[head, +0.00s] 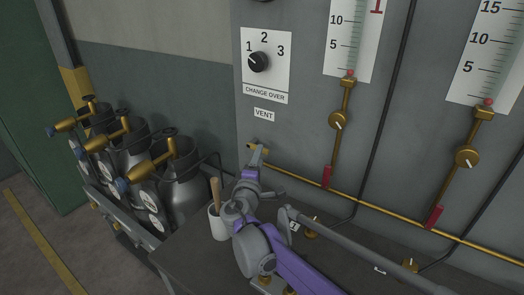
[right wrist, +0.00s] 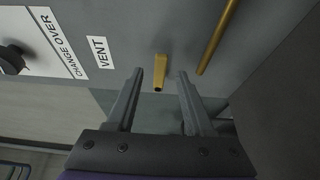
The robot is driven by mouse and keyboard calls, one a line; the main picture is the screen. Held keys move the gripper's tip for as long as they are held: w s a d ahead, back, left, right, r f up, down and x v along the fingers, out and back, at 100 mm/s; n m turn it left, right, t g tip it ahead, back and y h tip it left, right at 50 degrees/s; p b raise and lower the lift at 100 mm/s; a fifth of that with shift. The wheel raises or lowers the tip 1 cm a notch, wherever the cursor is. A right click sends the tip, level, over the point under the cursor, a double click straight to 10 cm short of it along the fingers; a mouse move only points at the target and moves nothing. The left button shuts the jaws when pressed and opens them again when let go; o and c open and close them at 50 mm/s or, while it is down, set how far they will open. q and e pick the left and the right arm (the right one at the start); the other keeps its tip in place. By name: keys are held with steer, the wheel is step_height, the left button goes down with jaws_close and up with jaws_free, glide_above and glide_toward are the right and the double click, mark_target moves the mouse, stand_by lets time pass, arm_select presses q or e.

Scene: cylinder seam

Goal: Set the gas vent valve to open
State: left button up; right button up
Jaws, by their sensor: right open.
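The VENT label (head: 264,114) is on the grey panel, and it also shows in the right wrist view (right wrist: 100,52). Below it is the brass vent valve handle (head: 252,146), mostly hidden in the head view by my right gripper (head: 259,157). In the right wrist view the brass handle (right wrist: 160,71) stands between the two open fingers (right wrist: 160,74), with a gap on each side. The gripper is open and holds nothing. My left gripper is not in view.
A brass pipe (head: 375,206) with red handles (head: 327,177) runs along the panel. A change over knob (head: 258,62) is above. Gas cylinders (head: 184,180) stand at left.

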steer(key=x, duration=0.5)
jaws_close()
stand_by(1.4)
